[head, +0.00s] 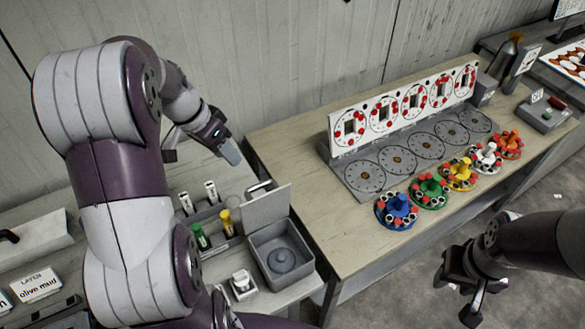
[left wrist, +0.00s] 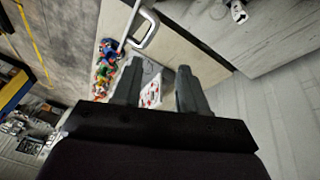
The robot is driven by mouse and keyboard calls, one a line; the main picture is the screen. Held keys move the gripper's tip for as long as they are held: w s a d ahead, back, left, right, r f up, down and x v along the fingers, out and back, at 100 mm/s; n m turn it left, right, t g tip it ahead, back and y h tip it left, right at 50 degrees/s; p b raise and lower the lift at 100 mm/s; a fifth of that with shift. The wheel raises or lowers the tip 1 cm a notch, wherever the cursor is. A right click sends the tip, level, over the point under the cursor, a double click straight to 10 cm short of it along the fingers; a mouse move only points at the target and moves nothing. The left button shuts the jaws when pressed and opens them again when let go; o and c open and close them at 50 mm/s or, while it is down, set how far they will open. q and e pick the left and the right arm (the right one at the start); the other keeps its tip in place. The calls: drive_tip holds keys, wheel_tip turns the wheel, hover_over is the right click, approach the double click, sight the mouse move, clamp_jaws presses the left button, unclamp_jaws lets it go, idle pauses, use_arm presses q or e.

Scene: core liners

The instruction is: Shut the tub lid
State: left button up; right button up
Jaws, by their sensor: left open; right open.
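The grey tub (head: 282,262) stands on the bench in the lower middle of the head view, with a round knobbed piece inside. Its lid (head: 266,208) is open and stands upright at the tub's back edge, with a loop handle (head: 259,187) on the lid's far side. My left gripper (head: 230,152) is open and empty, above and behind the lid. In the left wrist view the loop handle (left wrist: 146,30) shows beyond the open fingers (left wrist: 156,82), apart from them. My right gripper (head: 466,290) is open and empty over the floor at the right.
Green and yellow vials (head: 226,222) and white-topped pieces stand left of the tub. A white fitting (head: 242,284) is close to its front left. On the right bench (head: 290,150) are a dial panel (head: 407,103) and several coloured flanged pieces (head: 398,208). A wall closes the back.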

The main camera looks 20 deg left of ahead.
use_arm(q)
drive_tip(key=w+d+m, duration=0.1)
drive_tip(key=m, duration=0.1)
drive_tip(key=m+p, duration=0.1)
drive_tip(key=m, duration=0.1)
approach(263, 182)
drive_tip(key=shift+h, duration=0.4)
drive_tip(key=x, duration=0.6)
drive_tip(key=shift+w+a+f, duration=0.1)
drive_tip(key=shift+a+f, duration=0.1)
drive_tip(key=shift+f, duration=0.25)
drive_tip(key=shift+w+d+f, duration=0.1)
drive_tip(key=shift+f, duration=0.55)
clamp_jaws()
